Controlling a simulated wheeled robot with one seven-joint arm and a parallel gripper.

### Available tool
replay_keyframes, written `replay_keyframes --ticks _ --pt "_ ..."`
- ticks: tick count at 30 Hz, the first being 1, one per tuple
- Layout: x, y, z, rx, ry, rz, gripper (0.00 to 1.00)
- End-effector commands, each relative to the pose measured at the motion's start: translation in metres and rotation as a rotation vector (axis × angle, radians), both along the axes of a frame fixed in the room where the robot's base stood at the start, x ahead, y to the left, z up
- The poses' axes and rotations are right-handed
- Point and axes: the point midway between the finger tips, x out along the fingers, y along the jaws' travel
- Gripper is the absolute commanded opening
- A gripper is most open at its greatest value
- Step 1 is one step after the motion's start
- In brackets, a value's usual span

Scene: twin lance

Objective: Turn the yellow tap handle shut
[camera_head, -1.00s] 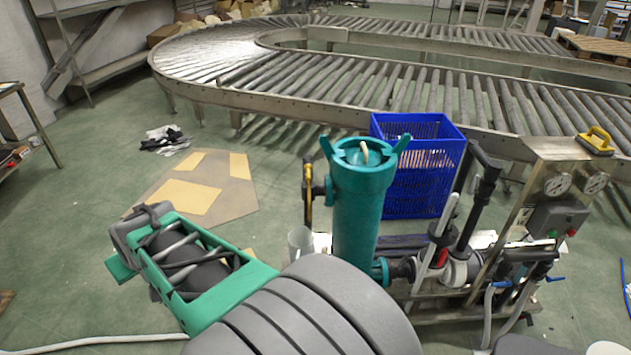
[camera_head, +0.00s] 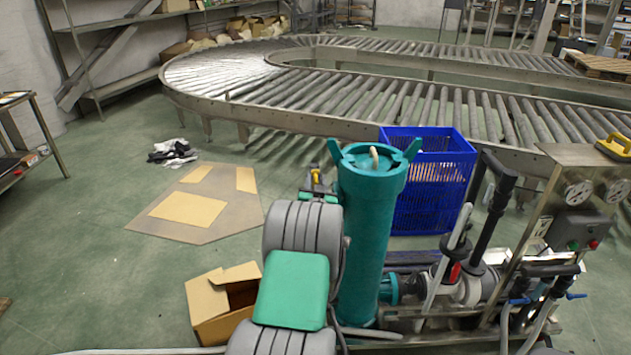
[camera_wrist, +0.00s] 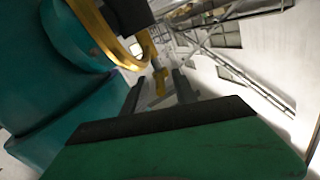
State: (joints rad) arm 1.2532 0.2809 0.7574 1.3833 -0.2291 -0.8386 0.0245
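The teal upright cylinder (camera_head: 368,235) stands right of my arm in the head view. A small part of the yellow tap handle (camera_head: 316,176) shows at its left side, mostly hidden by my gripper (camera_head: 318,190). In the wrist view the yellow handle (camera_wrist: 159,80) reaches down between the two dark fingers of my gripper (camera_wrist: 157,88). The fingers look apart, with a gap around the handle's end; I cannot tell whether either touches it. A curved yellow band (camera_wrist: 100,30) runs beside the teal body (camera_wrist: 55,85) at upper left.
A blue crate (camera_head: 430,200) stands behind the cylinder. Pipes, gauges and a steel panel (camera_head: 560,200) are to its right. An open cardboard box (camera_head: 215,308) lies on the floor left of my arm.

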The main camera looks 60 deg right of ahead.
Motion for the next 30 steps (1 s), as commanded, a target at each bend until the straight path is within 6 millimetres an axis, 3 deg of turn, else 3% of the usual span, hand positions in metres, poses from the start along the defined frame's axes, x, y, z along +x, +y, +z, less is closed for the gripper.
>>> replay_keyframes --ticks 9,21,30 --pt "0.0032 -0.0048 -0.0003 0.001 -0.001 0.001 0.33" --pt "0.0030 -0.0045 -0.0003 0.001 0.000 0.001 0.00" --pt "0.0030 -0.0046 -0.0003 0.001 0.000 0.000 0.00"
